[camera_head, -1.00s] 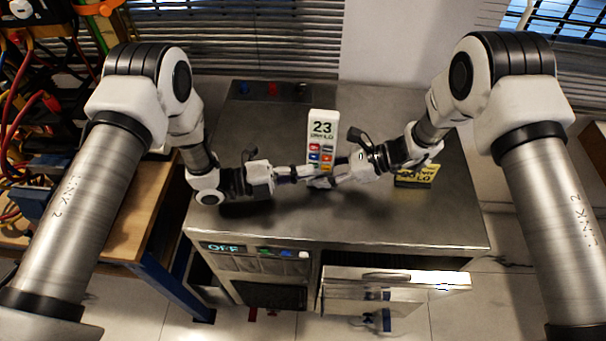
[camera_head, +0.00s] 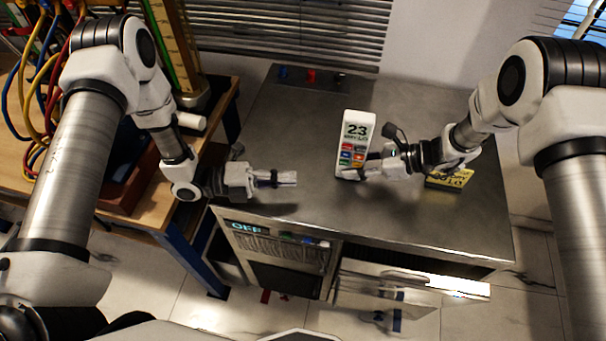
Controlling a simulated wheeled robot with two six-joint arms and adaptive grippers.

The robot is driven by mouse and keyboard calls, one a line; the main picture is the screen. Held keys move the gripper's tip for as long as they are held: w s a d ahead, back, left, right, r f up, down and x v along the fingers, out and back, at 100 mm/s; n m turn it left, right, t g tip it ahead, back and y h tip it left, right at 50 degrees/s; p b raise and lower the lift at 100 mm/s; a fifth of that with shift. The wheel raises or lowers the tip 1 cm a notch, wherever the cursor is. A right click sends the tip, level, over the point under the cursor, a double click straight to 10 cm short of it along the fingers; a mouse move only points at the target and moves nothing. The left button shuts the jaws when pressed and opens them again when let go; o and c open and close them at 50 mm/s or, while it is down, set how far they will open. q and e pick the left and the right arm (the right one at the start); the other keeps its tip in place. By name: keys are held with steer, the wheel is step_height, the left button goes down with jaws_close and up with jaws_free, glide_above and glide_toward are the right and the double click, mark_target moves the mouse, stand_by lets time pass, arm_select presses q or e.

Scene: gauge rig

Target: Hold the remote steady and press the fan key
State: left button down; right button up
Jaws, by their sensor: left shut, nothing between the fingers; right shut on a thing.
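The remote (camera_head: 357,131) is white and stands upright on the metal bench top, with a display reading 23 and several coloured keys below it. My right gripper (camera_head: 366,172) is shut on the remote's lower part from the right. Which key is the fan key is too small to tell. My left gripper (camera_head: 294,179) is shut and empty, to the left of the remote and clear of it, over the bench's front edge area.
Coloured knobs (camera_head: 311,76) stand at the bench's back edge. A drawer (camera_head: 385,285) is open at the front, beside a panel display (camera_head: 247,228). A wooden table (camera_head: 150,205) with cables stands left.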

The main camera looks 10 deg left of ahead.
stand_by(0.4)
steer(key=o, duration=0.9)
steer(key=shift+o, duration=0.2)
steer(key=shift+d, duration=0.1)
steer(key=v, duration=1.2)
